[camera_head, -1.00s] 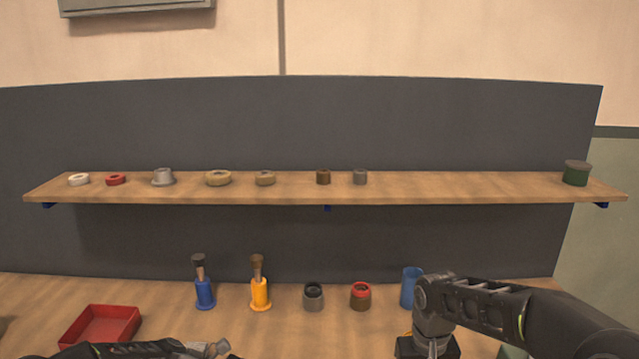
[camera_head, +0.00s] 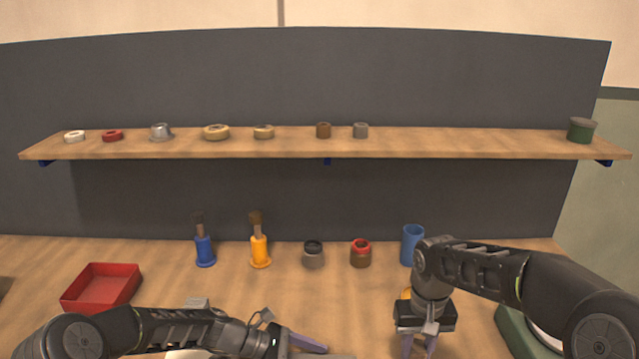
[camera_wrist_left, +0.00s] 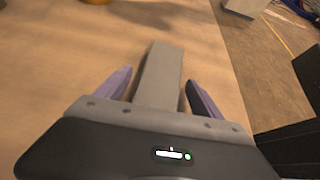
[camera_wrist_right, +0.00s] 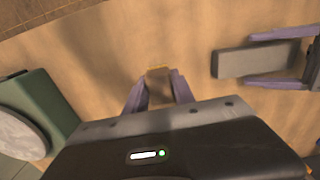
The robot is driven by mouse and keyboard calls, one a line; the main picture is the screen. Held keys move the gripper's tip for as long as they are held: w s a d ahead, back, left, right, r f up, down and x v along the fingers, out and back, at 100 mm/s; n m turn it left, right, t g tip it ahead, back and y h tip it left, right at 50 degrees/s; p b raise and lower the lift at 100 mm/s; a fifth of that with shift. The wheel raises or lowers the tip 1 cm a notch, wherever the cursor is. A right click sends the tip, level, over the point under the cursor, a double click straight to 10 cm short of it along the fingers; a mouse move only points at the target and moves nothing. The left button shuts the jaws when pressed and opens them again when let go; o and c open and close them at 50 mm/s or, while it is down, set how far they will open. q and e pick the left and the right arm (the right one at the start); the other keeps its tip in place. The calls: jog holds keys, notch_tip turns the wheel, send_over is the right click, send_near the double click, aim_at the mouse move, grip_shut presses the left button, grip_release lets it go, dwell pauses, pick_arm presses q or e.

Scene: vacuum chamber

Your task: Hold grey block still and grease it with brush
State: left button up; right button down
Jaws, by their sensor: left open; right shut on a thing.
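The grey block (camera_wrist_left: 162,72) is a long flat bar lying on the table, between the spread purple fingers of my left gripper (camera_wrist_left: 158,84). Gaps show on both sides of it. The right wrist view also shows the block (camera_wrist_right: 245,62). In the head view, my left gripper is at the bottom centre, partly cut off. My right gripper (camera_wrist_right: 158,78) points down, shut on a small brown and yellowish thing (camera_wrist_right: 158,71), mostly hidden; I cannot tell whether it is a brush. Two brushes stand in a blue holder (camera_head: 205,252) and a yellow holder (camera_head: 260,252).
A red tray (camera_head: 100,289) is at left. A green box (camera_wrist_right: 42,95) is near my right gripper. A shelf (camera_head: 480,143) runs behind.

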pick_arm(q)
jog(key=shift+c, duration=0.3)
jog(key=c, duration=0.9)
jog(key=o, duration=1.2)
jog(key=c, duration=1.3)
jog(key=shift+c, duration=0.2)
